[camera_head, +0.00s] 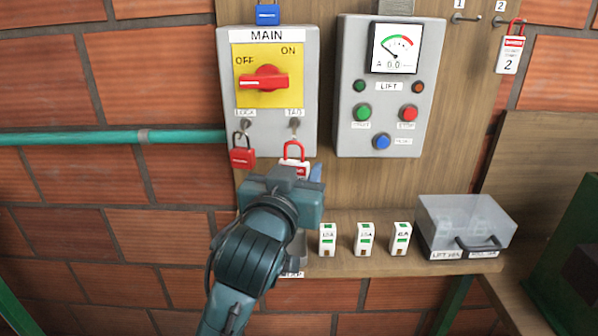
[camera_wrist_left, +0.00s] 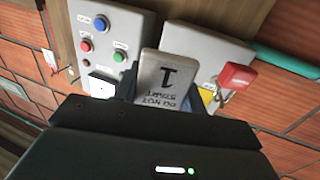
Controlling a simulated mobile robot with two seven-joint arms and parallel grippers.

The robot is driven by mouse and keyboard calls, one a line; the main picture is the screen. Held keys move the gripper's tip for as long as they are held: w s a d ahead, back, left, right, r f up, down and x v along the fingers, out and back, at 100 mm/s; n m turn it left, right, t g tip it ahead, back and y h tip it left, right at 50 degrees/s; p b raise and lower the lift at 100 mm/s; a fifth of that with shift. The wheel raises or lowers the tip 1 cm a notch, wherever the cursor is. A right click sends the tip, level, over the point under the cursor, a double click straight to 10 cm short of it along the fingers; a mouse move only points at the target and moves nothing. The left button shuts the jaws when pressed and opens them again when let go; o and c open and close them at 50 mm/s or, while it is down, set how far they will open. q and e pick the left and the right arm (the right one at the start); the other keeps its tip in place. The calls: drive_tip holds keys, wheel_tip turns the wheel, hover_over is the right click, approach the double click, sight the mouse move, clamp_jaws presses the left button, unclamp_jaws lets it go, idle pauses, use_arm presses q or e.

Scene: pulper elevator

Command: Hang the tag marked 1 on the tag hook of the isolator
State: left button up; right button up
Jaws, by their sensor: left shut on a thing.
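The isolator (camera_head: 308,80) is a grey box marked MAIN with a red switch (camera_head: 264,83) on a yellow plate, its handle lying level toward OFF. The tag hook (camera_head: 294,125) is at its lower right under the TAG label. My left gripper (camera_head: 300,174) is just below it, shut on the tag. The tag's red loop (camera_head: 293,148) stands up close below the hook; I cannot tell whether they touch. Its white plate, marked 1, shows upside down in the left wrist view (camera_wrist_left: 165,82). Most of the plate is hidden by the gripper in the head view. My right gripper is not in view.
A red padlock (camera_head: 242,157) hangs left of the tag hook. The grey lift panel (camera_head: 350,130) is to the right. Several fuses (camera_head: 364,240) and a clear-lidded box (camera_head: 465,222) stand on the shelf below. Tag 2 (camera_head: 510,55) hangs at upper right, beside empty hook 1 (camera_head: 465,18).

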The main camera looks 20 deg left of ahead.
use_arm(q)
drive_tip(key=w+a+f+b, duration=0.1)
drive_tip(key=w+a+b, duration=0.1)
drive_tip(key=w, duration=0.6)
drive_tip(key=shift+a+f, duration=0.2)
drive_tip(key=shift+f, duration=0.1)
idle(0.5)
drive_tip(key=shift+w, duration=0.15)
idle(0.4)
drive_tip(key=o, duration=1.1)
drive_tip(key=shift+c, duration=0.2)
